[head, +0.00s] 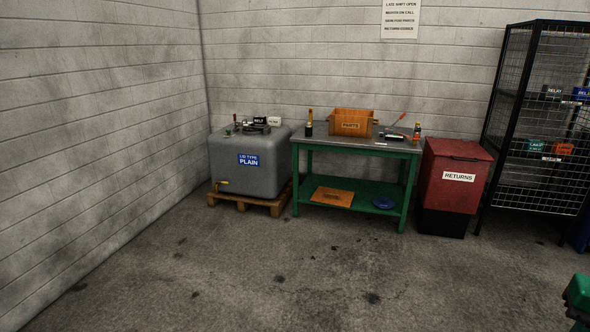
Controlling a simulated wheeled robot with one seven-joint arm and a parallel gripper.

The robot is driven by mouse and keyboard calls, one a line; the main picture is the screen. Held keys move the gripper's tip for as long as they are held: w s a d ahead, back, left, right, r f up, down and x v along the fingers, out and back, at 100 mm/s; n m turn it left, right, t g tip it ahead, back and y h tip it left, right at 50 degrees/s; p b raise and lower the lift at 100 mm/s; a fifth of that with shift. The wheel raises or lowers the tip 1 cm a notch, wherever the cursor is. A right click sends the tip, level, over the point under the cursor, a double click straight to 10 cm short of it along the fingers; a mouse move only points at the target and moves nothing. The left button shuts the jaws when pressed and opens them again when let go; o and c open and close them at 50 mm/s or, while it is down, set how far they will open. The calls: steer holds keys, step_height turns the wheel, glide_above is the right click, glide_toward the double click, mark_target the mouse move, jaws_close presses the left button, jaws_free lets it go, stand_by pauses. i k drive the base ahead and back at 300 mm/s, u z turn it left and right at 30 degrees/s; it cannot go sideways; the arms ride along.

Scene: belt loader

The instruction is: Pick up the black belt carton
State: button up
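A small black carton (260,121) with a white label that seems to read BELT sits on top of the grey tank (235,180) by the back wall. A white box (275,121) is right beside it, and small dark items lie around its foot, partly hiding its lower edge. The carton is far off and small in the head view. My gripper is not in view.
The tank stands on a wooden pallet (275,207). To its right are a green workbench (355,145) with an orange PARTS bin (350,122), a red RETURNS bin (456,180) and a black mesh cage (540,120). The floor in front is clear.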

mark_target(257, 120)
steer(key=u, duration=0.4)
steer(key=i, duration=1.25)
steer(key=u, duration=0.9)
steer(key=i, duration=2.95)
steer(key=z, duration=0.3)
steer(key=i, duration=1.5)
steer(key=z, duration=0.6)
steer(key=i, duration=0.95)
steer(key=z, duration=0.3)
